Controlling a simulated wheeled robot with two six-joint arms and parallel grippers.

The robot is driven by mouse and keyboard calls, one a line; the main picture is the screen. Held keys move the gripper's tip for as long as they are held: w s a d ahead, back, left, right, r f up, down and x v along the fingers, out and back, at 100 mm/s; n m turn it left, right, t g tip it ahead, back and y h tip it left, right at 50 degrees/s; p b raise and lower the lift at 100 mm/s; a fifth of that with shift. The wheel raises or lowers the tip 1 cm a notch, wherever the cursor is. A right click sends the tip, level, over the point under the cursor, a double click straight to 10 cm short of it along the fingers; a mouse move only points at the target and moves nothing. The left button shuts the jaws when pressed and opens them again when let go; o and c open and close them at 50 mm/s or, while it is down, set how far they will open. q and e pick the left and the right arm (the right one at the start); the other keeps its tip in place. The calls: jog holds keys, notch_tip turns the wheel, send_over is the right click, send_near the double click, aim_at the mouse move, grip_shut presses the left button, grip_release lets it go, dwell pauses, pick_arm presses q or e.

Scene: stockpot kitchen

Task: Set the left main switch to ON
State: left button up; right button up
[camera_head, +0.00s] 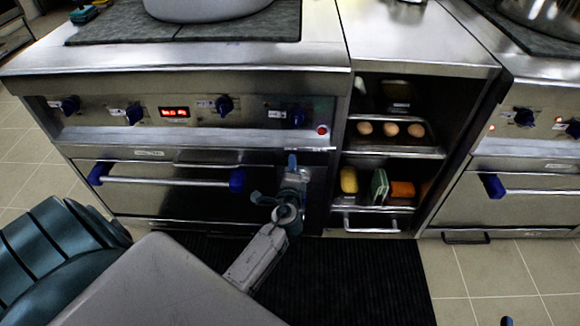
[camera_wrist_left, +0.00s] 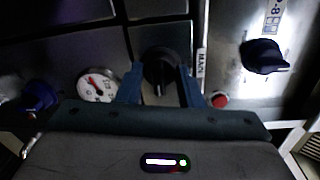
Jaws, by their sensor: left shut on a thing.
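The left main switch is a black knob (camera_wrist_left: 158,68) on a dark panel in the left wrist view, beside a label that seems to read MAIN. My left gripper (camera_wrist_left: 160,88) has one blue finger on each side of the knob and is shut on it. In the head view my left gripper (camera_head: 291,162) is at the front of the left stove, below the control panel's right end. It hides the switch there. Which way the knob points is not clear. A small blue tip at the head view's bottom edge may be my right gripper (camera_head: 507,321); its jaws cannot be judged.
A red button (camera_wrist_left: 220,100), a gauge (camera_wrist_left: 97,86) and a blue knob (camera_wrist_left: 265,56) surround the switch. The oven handle (camera_head: 170,181) runs to the left of the gripper. Open shelves (camera_head: 398,152) with eggs and food stand on the right. A black mat (camera_head: 375,275) covers the floor.

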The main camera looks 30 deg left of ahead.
jog(key=shift+f, duration=0.1)
pick_arm(q)
jog(key=o, duration=1)
jog(key=shift+s+d, duration=0.1)
jog(key=v, duration=1)
jog(key=shift+s+d, duration=0.15)
jog(key=shift+s, duration=0.15)
pick_arm(e)
jog(key=shift+w+d+r+t, duration=0.1)
jog(key=shift+w+r+t, duration=0.15)
jog(key=shift+r, duration=0.35)
jog(key=shift+w+r+t, duration=0.1)
jog(key=shift+r+t, duration=0.25)
jog(key=shift+r, duration=0.2)
jog(key=shift+f, duration=0.1)
